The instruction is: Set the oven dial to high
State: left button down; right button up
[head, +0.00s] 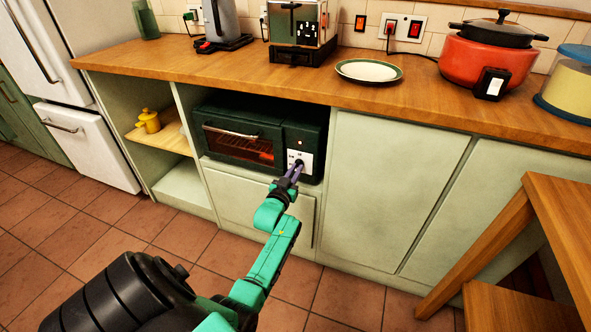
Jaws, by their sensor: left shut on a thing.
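The dark green oven (240,137) sits in an open bay under the wooden counter, its door shut and an orange glow behind the glass. A pale control panel (306,158) is on its right side. My left gripper (297,166) reaches up to this panel and is shut on the oven dial, whose body is mostly hidden by the fingers. The dial's setting cannot be read at this size. My right gripper is not in view.
The counter (250,76) above carries a plate (368,71), a toaster (300,22), a kettle (221,20) and a red cooker (486,60). A wooden stool (560,220) stands at the right. Tiled floor lies in front of the cabinets.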

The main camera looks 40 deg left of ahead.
pick_arm(q)
jog(key=shift+f, duration=0.2)
jog(key=c, duration=0.9)
grip_release()
jog(key=shift+r, duration=0.1)
jog(key=shift+s+d, duration=0.1)
jog(key=shift+s, duration=0.05)
jog(key=p+v, duration=0.3)
jog(key=v, duration=1.1)
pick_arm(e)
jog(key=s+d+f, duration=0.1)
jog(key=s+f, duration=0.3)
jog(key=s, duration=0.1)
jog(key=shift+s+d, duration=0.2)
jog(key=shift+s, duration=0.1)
pick_arm(q)
jog(key=shift+s+d, duration=0.1)
jog(key=shift+s, duration=0.05)
